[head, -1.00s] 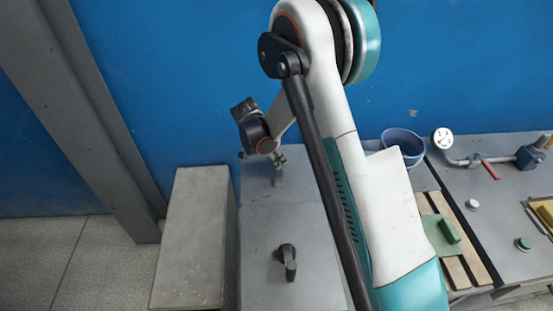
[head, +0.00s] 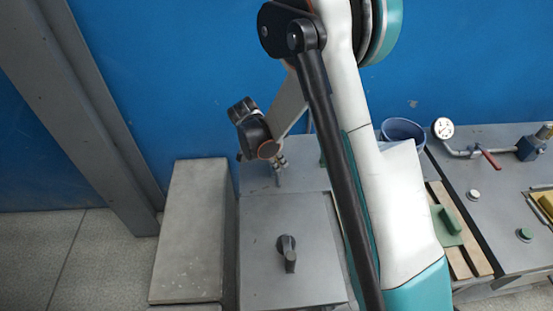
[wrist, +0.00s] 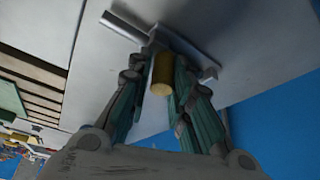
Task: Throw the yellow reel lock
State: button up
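The yellow reel lock (wrist: 161,74) shows in the wrist view as a short yellow cylinder beside a grey bar on a pale grey panel. My gripper (wrist: 164,62) reaches toward it, with one teal-padded finger on each side of the yellow cylinder. The fingertips are close to it, but I cannot tell whether they press on it. In the head view I cannot make out the yellow lock. My wrist (head: 256,132) is there above the back of the grey cabinet top, left of my upper arm.
The grey cabinet (head: 262,285) carries a black rotary handle (head: 287,253). A tall grey block (head: 188,235) stands left of it. To the right are a blue bucket (head: 402,132), a green block (head: 449,222), a pressure gauge (head: 443,128) and a red-handled valve (head: 491,159). A blue wall (head: 190,70) is behind.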

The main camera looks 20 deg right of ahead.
jog(key=shift+o, duration=1.4)
jog(key=shift+s, duration=0.2)
jog(key=shift+w+r, duration=0.1)
jog(key=v, duration=1.1)
jog(key=shift+a+r, duration=0.25)
jog(key=shift+r, duration=0.1)
